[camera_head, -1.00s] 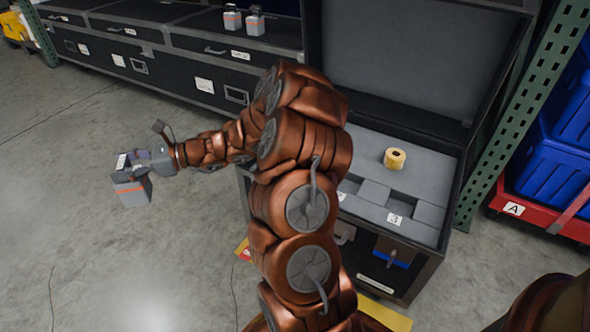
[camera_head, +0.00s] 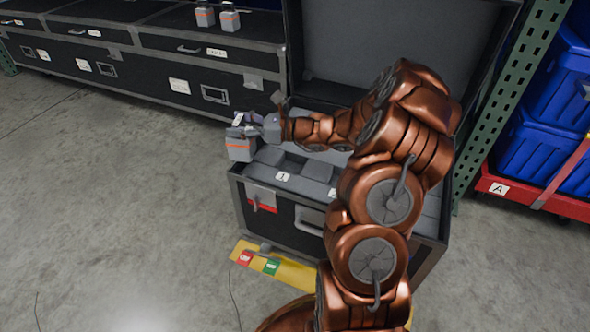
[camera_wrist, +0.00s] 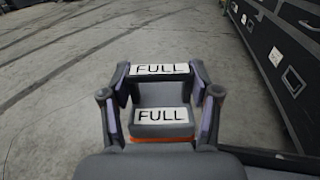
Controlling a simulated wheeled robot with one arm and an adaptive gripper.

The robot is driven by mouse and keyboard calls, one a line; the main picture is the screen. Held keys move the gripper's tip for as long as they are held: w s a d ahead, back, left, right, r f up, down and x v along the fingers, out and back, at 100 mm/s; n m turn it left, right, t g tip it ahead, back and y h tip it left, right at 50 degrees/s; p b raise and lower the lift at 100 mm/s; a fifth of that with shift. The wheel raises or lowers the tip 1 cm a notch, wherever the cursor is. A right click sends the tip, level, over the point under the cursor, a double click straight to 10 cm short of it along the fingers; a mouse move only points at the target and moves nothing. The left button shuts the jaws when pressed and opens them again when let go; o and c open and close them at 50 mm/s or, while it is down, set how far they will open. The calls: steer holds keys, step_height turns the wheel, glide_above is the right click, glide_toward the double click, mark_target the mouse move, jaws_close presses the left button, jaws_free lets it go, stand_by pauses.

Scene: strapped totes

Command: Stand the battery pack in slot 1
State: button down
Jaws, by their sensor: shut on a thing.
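My gripper (camera_head: 256,128) is shut on a grey battery pack (camera_head: 240,150) with an orange stripe. In the head view the pack hangs upright over the left edge of the open case (camera_head: 236,190). In the wrist view the pack (camera_wrist: 163,142) sits between both fingers, with two FULL labels facing the camera. Slot 1 is in the case's grey foam, behind its number 1 label (camera_head: 283,176), to the right of the pack. My arm hides much of the foam and the other slots.
The case's raised lid (camera_head: 385,45) stands behind my arm. A long black cabinet (camera_head: 150,60) with two more packs (camera_head: 229,20) on top is at the back left. A green post (camera_head: 500,105) and blue totes (camera_head: 550,120) are at right. Floor at left is clear.

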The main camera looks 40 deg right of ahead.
steer(key=s+d+f+m+t+h, duration=0.1)
steer(key=s+d+m+t+h, duration=0.25)
steer(key=d, duration=1.05)
step_height(320, 180, down, 10)
steer(key=b, duration=0.2)
steer(key=shift+s+n+g, duration=0.3)
steer(key=shift+n+g, duration=0.05)
steer(key=shift+g, duration=0.1)
steer(key=shift+f, duration=0.2)
steer(key=shift+c, duration=1.3)
jaws_free()
steer(key=shift+f, duration=0.1)
